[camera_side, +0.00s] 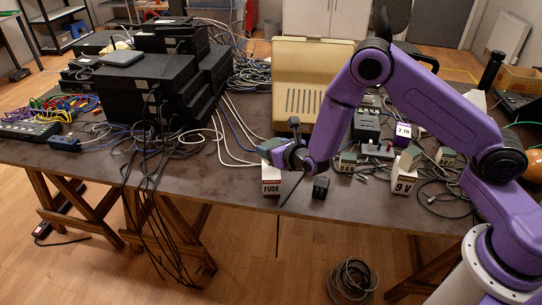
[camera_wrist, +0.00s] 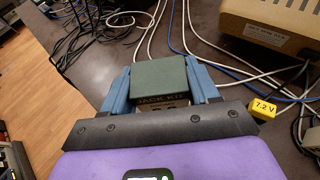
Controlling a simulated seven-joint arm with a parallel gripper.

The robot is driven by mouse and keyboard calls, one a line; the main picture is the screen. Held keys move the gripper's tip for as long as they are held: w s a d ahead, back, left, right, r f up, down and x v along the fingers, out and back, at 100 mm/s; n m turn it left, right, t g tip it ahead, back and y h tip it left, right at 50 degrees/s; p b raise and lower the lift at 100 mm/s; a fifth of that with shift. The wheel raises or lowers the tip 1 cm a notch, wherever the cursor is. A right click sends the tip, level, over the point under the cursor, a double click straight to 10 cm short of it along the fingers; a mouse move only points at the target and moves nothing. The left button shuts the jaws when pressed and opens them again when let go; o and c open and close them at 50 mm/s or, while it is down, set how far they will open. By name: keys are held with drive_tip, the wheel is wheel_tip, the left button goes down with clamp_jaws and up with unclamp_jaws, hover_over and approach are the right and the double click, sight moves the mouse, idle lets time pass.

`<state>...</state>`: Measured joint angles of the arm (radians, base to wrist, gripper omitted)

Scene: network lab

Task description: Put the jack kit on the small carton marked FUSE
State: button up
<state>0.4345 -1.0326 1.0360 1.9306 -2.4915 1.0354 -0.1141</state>
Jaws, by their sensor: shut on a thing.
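The jack kit is a dark green box with JACK KIT lettering (camera_wrist: 160,82), seen in the wrist view between the two blue fingers of my gripper (camera_wrist: 162,88). My gripper is shut on it. In the side view my gripper (camera_side: 273,149) points left, directly over the small white carton marked FUSE (camera_side: 271,187), which stands upright near the table's front edge. The jack kit is mostly hidden by the fingers there. I cannot tell whether it touches the carton's top.
A dark small block (camera_side: 320,187) stands right of the carton. A white 9 V carton (camera_side: 404,180), a 2 TB box (camera_side: 403,131) and grey-green boxes stand further right. A large beige case (camera_side: 300,85) is behind. Black stacked units (camera_side: 165,80) and loose cables lie left.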

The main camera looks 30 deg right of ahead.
drive_tip(key=shift+w+f, duration=0.2)
drive_tip(key=shift+f, duration=1.6)
drive_tip(key=shift+a+f, duration=0.1)
drive_tip(key=o, duration=1.1)
